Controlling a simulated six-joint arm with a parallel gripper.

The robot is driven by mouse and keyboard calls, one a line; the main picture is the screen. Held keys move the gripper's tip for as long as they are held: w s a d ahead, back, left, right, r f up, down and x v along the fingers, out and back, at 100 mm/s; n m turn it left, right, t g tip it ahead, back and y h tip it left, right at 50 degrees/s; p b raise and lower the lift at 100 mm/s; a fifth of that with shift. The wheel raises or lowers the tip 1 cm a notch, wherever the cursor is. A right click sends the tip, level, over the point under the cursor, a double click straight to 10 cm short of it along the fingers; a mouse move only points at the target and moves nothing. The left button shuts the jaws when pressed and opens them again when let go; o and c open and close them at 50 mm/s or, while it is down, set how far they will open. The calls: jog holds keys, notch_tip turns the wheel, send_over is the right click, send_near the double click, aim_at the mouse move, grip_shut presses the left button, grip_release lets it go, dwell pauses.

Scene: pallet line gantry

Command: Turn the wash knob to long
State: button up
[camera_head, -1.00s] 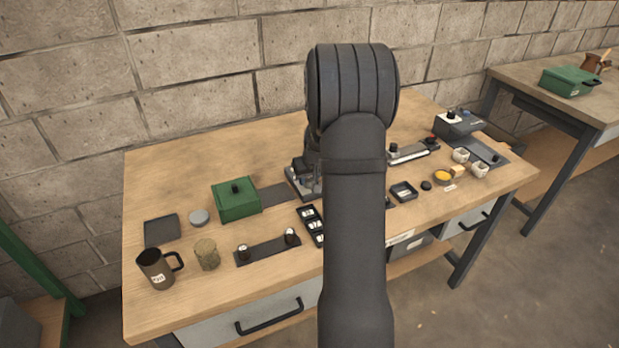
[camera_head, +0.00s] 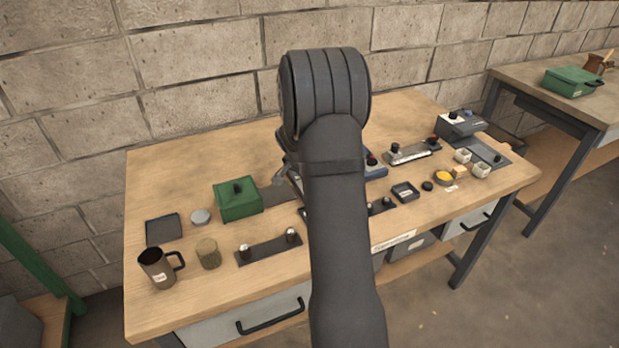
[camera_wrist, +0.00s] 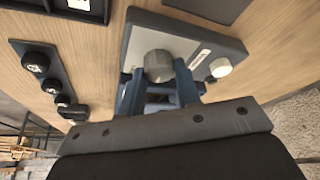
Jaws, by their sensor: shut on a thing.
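In the wrist view, a grey many-sided knob (camera_wrist: 158,66), which looks like the wash knob, stands on a pale grey panel (camera_wrist: 140,38). The blue fingers of my gripper (camera_wrist: 158,80) are on either side of it, shut on it. A label (camera_wrist: 198,58) lies beside the knob, but its writing is too small to read, so I cannot tell the knob's setting. A smaller white knob (camera_wrist: 221,67) sits on the same panel, to the right.
In the wrist view, a dark strip with several round black knobs (camera_wrist: 36,62) lies left of the panel. In the head view, a green box (camera_head: 238,205), a dark mug (camera_head: 158,268) and a dark tray (camera_head: 163,229) stand at the table's left. The table's back left is clear.

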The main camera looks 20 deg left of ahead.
jog(key=m+h, duration=0.1)
jog(key=m, duration=0.2)
jog(key=m+g+h, duration=0.1)
jog(key=m, duration=0.1)
jog(key=shift+a+m, duration=0.15)
jog(key=shift+m, duration=0.25)
dwell(0.4)
jog(key=o, duration=1)
jog(key=shift+c, duration=0.2)
jog(key=v, duration=1.7)
jog(key=shift+w+a+r, duration=0.15)
jog(key=shift+a+r, duration=0.05)
jog(key=shift+a, duration=0.05)
jog(key=x, duration=1.7)
jog(key=shift+d+f, duration=0.2)
jog(key=shift+d, duration=0.05)
jog(key=shift+r, duration=0.1)
